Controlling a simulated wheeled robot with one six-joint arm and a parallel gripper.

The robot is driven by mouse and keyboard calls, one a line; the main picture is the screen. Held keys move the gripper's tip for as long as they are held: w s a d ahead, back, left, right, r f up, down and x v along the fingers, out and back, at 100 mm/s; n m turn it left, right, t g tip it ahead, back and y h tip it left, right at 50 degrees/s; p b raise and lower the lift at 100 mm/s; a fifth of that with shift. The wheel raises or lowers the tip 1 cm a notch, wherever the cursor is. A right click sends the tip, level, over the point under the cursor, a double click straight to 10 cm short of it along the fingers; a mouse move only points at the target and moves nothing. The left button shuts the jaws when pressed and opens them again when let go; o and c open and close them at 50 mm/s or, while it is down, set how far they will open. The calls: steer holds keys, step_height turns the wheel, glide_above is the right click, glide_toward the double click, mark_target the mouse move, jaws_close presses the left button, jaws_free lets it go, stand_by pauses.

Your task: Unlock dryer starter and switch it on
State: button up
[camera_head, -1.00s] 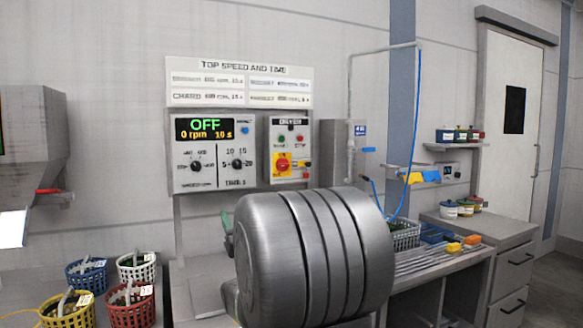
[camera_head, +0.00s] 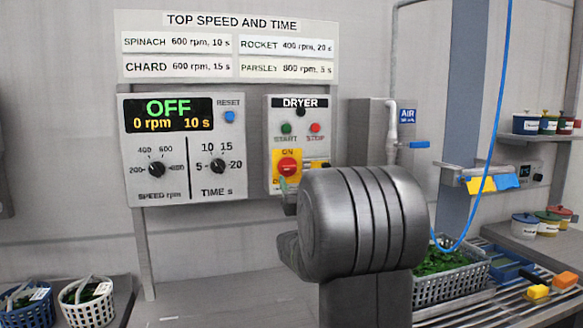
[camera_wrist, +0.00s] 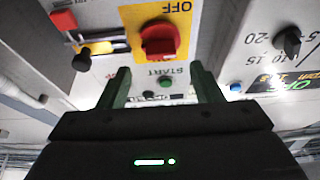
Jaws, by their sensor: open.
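The dryer starter box (camera_head: 272,118) hangs on the wall, with green START and red STOP buttons at its top. Its red rotary switch (camera_head: 288,167) sits on a yellow plate below; the wrist view shows it too (camera_wrist: 160,38). Beside it in the wrist view are a red piece (camera_wrist: 63,20), a yellow bar (camera_wrist: 76,40) and a black knob (camera_wrist: 82,61); I cannot tell whether these form the lock. In the head view this part is mostly behind my arm. My gripper (camera_wrist: 161,85) is open and empty, fingers spread just short of the switch. The display (camera_head: 166,115) reads OFF, 0 rpm, 10 s.
The speed knob (camera_head: 156,169) and time knob (camera_head: 218,166) are left of the starter. A speed chart (camera_head: 228,20) hangs above. Baskets (camera_head: 88,303) stand lower left. A basket of greens (camera_head: 470,272) and a blue hose (camera_head: 497,120) are at right.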

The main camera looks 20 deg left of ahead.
mark_target(290, 169)
steer(key=p+x, duration=0.1)
steer(key=x, duration=0.5)
steer(key=shift+s+r, duration=0.1)
steer(key=c, duration=1)
